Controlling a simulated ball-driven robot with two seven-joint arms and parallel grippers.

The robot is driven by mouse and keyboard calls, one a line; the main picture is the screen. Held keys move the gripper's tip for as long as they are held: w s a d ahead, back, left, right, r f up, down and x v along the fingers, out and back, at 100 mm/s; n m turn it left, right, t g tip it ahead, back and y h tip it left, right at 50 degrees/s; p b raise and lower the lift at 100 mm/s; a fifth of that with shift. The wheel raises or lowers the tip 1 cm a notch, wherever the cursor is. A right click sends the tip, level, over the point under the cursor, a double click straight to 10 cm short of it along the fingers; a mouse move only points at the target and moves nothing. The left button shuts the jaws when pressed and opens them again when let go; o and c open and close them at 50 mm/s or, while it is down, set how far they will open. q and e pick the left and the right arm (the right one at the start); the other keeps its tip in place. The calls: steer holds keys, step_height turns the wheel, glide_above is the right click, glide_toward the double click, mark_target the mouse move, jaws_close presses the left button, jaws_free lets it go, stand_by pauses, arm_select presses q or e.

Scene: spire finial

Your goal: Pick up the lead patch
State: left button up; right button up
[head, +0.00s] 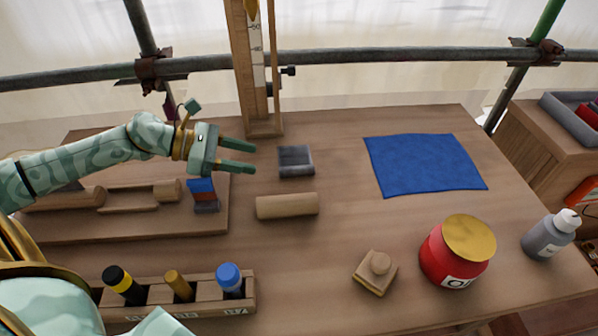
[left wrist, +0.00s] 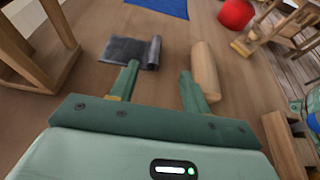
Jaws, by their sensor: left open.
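The lead patch (head: 295,161) is a small dark grey piece with a raised edge, lying on the wooden table. It also shows in the left wrist view (left wrist: 124,49), just beyond the fingers, with a rolled-looking edge on its right. My left gripper (head: 255,159) is open and empty, to the left of the patch in the head view. Its fingers point toward the patch, apart from it. In the left wrist view the gap between the fingertips (left wrist: 160,69) lies in front of the patch's right edge. My right gripper is not in view.
A wooden roller (head: 287,206) lies close in front of the patch. A wooden upright (head: 262,125) stands behind. A blue cloth (head: 425,164), red pot (head: 445,262) and sanding block (head: 375,272) are to the right. A marker rack (head: 240,303) is at the front left.

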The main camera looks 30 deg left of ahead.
mark_target(297, 167)
arm_select(q)
steer(key=x, duration=0.2)
steer(key=b+x, duration=0.1)
steer(key=x, duration=0.1)
steer(key=b+x, duration=0.1)
steer(key=shift+w+d+f, duration=0.1)
steer(key=shift+w+f, duration=0.2)
steer(key=shift+f, duration=0.1)
steer(key=shift+w+d, duration=0.2)
steer(key=shift+d, duration=0.25)
steer(key=b+x, duration=0.1)
steer(key=x, duration=0.1)
steer(key=b+x, duration=0.1)
steer(key=x, duration=0.1)
steer(key=shift+w+f, duration=0.3)
steer(key=shift+w, duration=0.1)
steer(key=shift+w+d+f+b, duration=0.1)
steer(key=shift+w+d+b, duration=0.1)
steer(key=shift+d+b, duration=0.1)
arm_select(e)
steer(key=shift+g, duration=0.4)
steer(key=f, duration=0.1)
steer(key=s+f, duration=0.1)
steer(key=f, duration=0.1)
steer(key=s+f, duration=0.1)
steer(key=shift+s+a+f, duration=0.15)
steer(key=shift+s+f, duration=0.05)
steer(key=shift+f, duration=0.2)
arm_select(q)
jaws_close()
